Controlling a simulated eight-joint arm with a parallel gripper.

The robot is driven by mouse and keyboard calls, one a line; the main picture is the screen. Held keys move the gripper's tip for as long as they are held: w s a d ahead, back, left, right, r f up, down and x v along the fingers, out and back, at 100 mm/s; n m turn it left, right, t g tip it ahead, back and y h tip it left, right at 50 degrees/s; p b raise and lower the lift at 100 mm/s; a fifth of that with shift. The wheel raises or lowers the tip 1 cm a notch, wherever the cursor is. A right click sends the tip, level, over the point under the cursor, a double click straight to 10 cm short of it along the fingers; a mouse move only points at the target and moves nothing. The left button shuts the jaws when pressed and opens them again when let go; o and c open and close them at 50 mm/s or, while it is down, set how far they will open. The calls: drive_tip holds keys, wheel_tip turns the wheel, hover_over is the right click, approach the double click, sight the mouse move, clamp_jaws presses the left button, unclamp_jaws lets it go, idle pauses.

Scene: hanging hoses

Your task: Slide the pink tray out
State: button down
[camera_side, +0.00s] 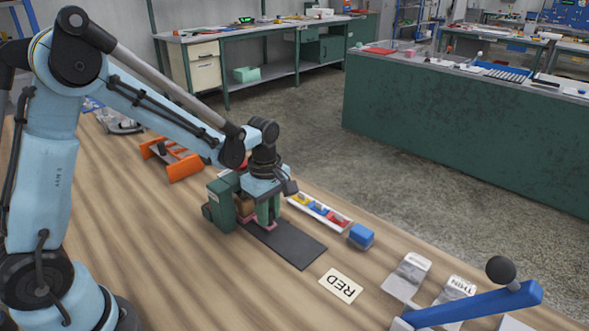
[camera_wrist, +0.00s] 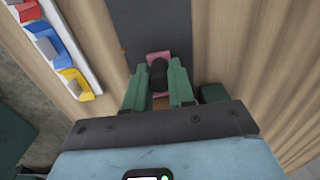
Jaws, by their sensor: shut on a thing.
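The pink tray (camera_wrist: 156,56) shows in the wrist view as a small pink patch at my fingertips, with a black knob (camera_wrist: 158,78) standing on it. My gripper (camera_wrist: 159,70) has its two green fingers closed on either side of the knob. In the side view my gripper (camera_side: 264,212) points down beside a dark green housing (camera_side: 221,204), and a sliver of the pink tray (camera_side: 268,225) shows at the fingertips, at the near end of a dark mat (camera_side: 290,243). The rest of the tray is hidden by my fingers and wrist.
A white rack (camera_side: 320,213) with yellow, blue and red pieces lies beside the mat, with a blue block (camera_side: 361,236) past it. An orange holder (camera_side: 172,160) stands behind. The visible mat surface is clear.

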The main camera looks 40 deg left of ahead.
drive_tip(key=d, duration=1.2)
drive_tip(key=shift+d, duration=0.3)
drive_tip(key=c, duration=1)
unclamp_jaws()
drive_tip(key=shift+o, duration=0.2)
wheel_tip(320, 180, up, 12)
drive_tip(key=s+a+m+t, duration=0.7)
drive_tip(key=s+a+m, duration=0.3)
drive_tip(key=m, duration=0.8)
drive_tip(key=shift+s+a, duration=0.3)
drive_tip(key=shift+a, duration=0.3)
